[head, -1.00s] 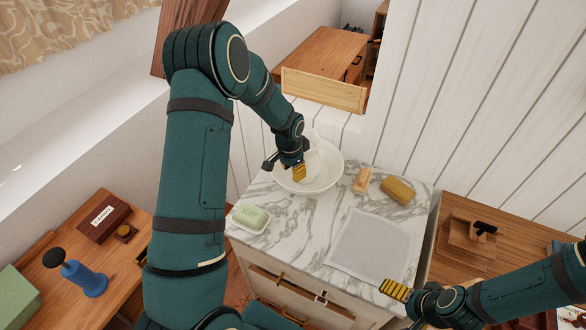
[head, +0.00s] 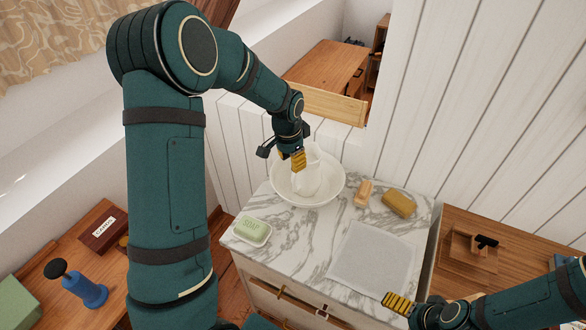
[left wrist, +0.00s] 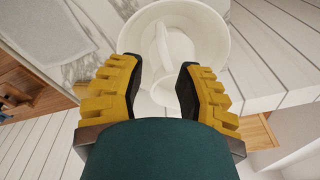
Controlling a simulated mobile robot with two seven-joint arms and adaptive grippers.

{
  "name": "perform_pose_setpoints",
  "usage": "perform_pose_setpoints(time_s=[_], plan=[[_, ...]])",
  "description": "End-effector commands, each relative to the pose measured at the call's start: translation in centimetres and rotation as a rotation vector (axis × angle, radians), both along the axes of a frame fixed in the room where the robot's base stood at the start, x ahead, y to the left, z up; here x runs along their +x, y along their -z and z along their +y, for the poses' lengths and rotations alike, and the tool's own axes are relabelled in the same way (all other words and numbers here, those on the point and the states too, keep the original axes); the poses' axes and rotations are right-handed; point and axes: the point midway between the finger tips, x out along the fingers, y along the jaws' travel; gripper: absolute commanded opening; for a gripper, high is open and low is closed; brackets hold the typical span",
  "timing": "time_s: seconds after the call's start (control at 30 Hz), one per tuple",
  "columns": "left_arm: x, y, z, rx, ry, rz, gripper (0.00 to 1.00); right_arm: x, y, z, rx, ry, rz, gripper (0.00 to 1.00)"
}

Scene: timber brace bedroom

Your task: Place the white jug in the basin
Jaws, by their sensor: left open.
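The white jug (head: 308,176) stands inside the round white basin (head: 322,197) at the back left of the marble-topped washstand. In the left wrist view the jug (left wrist: 172,62) shows inside the basin (left wrist: 215,30), beyond my fingers.
A wooden brush (head: 364,192), a yellow-brown sponge (head: 399,203) and a grey cloth (head: 371,258) lie to the right.

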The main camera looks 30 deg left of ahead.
Motion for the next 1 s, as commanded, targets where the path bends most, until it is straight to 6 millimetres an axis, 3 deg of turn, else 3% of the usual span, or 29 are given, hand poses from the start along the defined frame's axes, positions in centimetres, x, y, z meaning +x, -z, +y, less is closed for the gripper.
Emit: perform_pose_setpoints(time_s=[0.23,0.37,0.47,0.57,0.7,0.83,1.0], plan=[[-0.2,-1.3,0.0,0.000,0.001,0.000,0.34,0.0,-0.1,0.0,0.000,0.000,0.000,1.00],[-0.5,-0.1,-1.1,-0.023,-0.007,0.001,0.34,0.0,-0.1,0.0,0.000,0.000,0.000,1.00],[-1.5,2.9,-3.8,-0.078,-0.039,-0.001,0.34,0.0,-0.1,0.0,0.000,0.000,0.000,1.00],[-3.4,6.8,-7.9,-0.162,-0.105,-0.003,0.34,0.0,-0.1,0.0,0.000,0.000,0.000,1.00],[-7.6,11.7,-13.6,-0.277,-0.240,0.007,0.34,0.0,-0.1,0.0,0.000,0.000,0.000,1.00],[-12.0,14.6,-17.4,-0.350,-0.378,0.026,0.34,0.0,-0.1,0.0,0.000,0.000,0.000,1.00],[-16.4,16.3,-20.1,-0.394,-0.517,0.040,0.34,0.0,-0.1,0.0,0.000,0.000,0.000,1.00]])
